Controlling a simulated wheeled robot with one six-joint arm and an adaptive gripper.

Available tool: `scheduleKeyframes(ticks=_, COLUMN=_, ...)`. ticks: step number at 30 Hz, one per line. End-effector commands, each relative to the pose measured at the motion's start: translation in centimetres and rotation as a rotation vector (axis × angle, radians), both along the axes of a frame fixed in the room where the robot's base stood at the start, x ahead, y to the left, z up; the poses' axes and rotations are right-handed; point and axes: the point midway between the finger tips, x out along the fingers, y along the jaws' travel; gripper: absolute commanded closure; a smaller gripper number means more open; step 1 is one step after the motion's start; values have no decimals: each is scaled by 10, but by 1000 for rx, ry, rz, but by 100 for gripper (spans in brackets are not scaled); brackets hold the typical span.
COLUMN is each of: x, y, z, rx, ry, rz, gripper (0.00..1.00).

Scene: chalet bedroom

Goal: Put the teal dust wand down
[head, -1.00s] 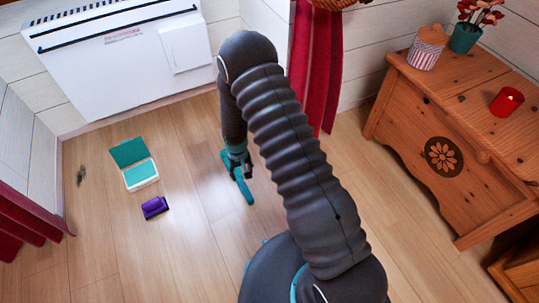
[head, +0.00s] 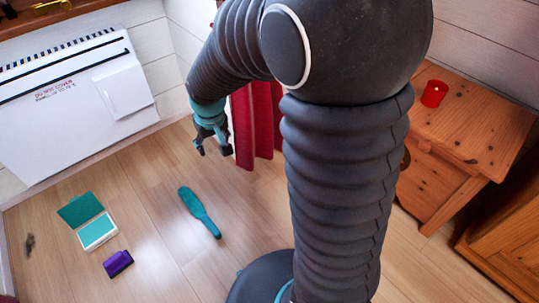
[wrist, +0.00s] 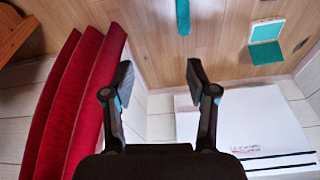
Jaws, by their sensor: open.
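The teal dust wand (head: 199,212) lies flat on the wooden floor in the head view, left of my arm. Part of it shows at the top edge of the wrist view (wrist: 183,15). My gripper (head: 212,150) is raised above the floor beyond the wand, close to the red curtain in the picture. In the wrist view my gripper (wrist: 158,80) has its two fingers spread wide with nothing between them. The gripper and the wand are apart.
An open teal-and-white case (head: 97,232) and a purple object (head: 118,263) lie on the floor left of the wand. A white heater (head: 75,95) stands at the wall. A red curtain (head: 262,125) hangs behind my arm. A wooden chest (head: 465,130) stands right.

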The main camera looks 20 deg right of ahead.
Motion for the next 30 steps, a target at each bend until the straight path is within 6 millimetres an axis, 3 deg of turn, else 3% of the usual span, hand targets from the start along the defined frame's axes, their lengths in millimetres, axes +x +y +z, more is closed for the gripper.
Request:
scheduleKeyframes(ticks=1, x=-10, y=-7, z=18, rx=4, ry=-23, rz=-10, gripper=42)
scheduleKeyframes(ticks=6, x=-49, y=-25, z=63, rx=8, ry=-75, rz=-39, gripper=42)
scheduleKeyframes(ticks=15, x=-128, y=-52, z=117, rx=14, ry=-168, rz=-89, gripper=42)
scheduleKeyframes(ticks=24, x=-196, y=-67, z=137, rx=14, ry=-244, rz=-130, gripper=42)
scheduleKeyframes(ticks=30, x=-212, y=-70, z=139, rx=13, ry=-259, rz=-140, gripper=42)
